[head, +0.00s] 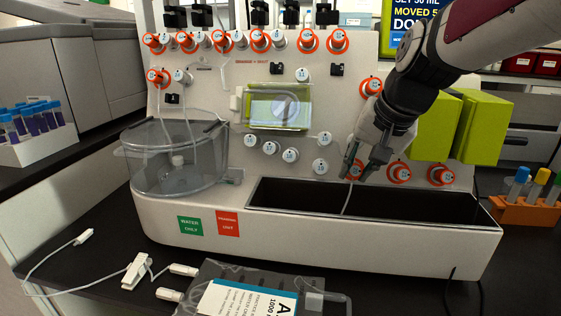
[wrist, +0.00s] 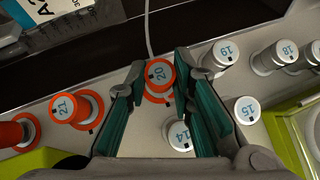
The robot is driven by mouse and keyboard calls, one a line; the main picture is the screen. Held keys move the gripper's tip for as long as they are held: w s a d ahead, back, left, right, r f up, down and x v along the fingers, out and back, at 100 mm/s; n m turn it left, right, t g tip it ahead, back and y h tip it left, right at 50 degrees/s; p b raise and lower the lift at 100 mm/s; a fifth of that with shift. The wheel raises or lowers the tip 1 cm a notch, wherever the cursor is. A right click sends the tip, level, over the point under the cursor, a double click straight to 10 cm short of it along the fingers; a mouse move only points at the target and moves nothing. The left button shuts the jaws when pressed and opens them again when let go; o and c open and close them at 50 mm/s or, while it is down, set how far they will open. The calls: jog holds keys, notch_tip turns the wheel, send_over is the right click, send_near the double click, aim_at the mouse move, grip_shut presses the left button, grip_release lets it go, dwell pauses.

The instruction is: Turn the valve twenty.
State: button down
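Valve 20 (wrist: 160,74) is a white-capped knob with an orange-red collar, its number facing the wrist camera. In the head view valve 20 (head: 354,171) is low on the machine's front panel, partly hidden by my gripper. My gripper (head: 355,177) is open there, pointing at the panel. In the wrist view my gripper's (wrist: 158,67) teal-padded fingers are spread, one on each side of valve 20. A gap shows between the fingers and the cap; I cannot tell whether either finger touches the collar.
Valve 21 (wrist: 63,107), valve 14 (wrist: 179,134), valve 19 (wrist: 226,53) and valve 15 (wrist: 247,109) sit close around. A black trough (head: 420,208) lies below, with a thin tube (head: 347,198) rising from it. Yellow-green blocks (head: 483,127) stand right of my arm.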

jog(key=shift+r+n+p, duration=0.1)
jog(key=shift+n+p, duration=0.2)
jog(key=shift+p, duration=0.05)
jog(key=shift+a+n+g+h+p, duration=0.15)
jog(key=shift+n+g+h+p, duration=0.15)
jog(key=shift+h+p, duration=0.25)
jog(key=shift+w+a+n+h, duration=0.1)
jog(key=shift+n+h, duration=0.4)
jog(key=shift+h, duration=0.15)
jog(key=shift+a+n+g+h, duration=0.15)
jog(key=shift+n+g+h, duration=0.25)
jog(key=shift+n+h, duration=0.75)
jog(key=n+h+b, duration=0.3)
jog(key=h, duration=0.1)
jog(key=shift+a+f, duration=0.25)
jog(key=shift+f, duration=0.05)
jog(key=n+t+h+b, duration=0.1)
jog(key=n+h+b, duration=0.1)
jog(key=n+h, duration=0.1)
jog(key=shift+f+n, duration=0.1)
jog(key=shift+n, duration=0.25)
jog(key=shift+h, duration=0.25)
jog(key=c, duration=1.4)
grip_release()
